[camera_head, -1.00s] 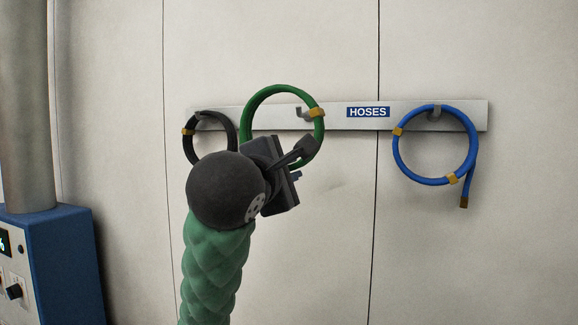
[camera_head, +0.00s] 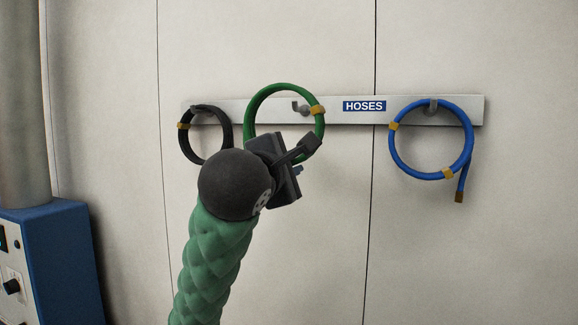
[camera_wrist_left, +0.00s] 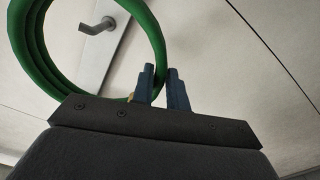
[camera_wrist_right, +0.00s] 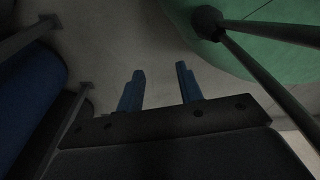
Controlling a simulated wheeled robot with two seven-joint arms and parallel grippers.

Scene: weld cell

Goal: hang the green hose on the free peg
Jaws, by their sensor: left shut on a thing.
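My left gripper (camera_head: 304,157) is shut on the green hose (camera_head: 250,112), at the lower right of its coil. The green hose is a loop with a yellow band at its right, held up in front of the rail (camera_head: 336,110). The free peg (camera_head: 302,108) shows through the loop's opening, near its upper right, below the top of the coil. In the left wrist view the peg (camera_wrist_left: 98,27) also shows inside the loop, apart from the hose (camera_wrist_left: 34,50). My right gripper (camera_wrist_right: 160,85) is open and empty in its wrist view.
A black hose (camera_head: 186,147) hangs on the rail at the left, close to the green loop. A blue hose (camera_head: 395,155) hangs on the right peg (camera_head: 433,104). A blue machine (camera_head: 60,255) stands at the lower left. The wall between the green and blue hoses is clear.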

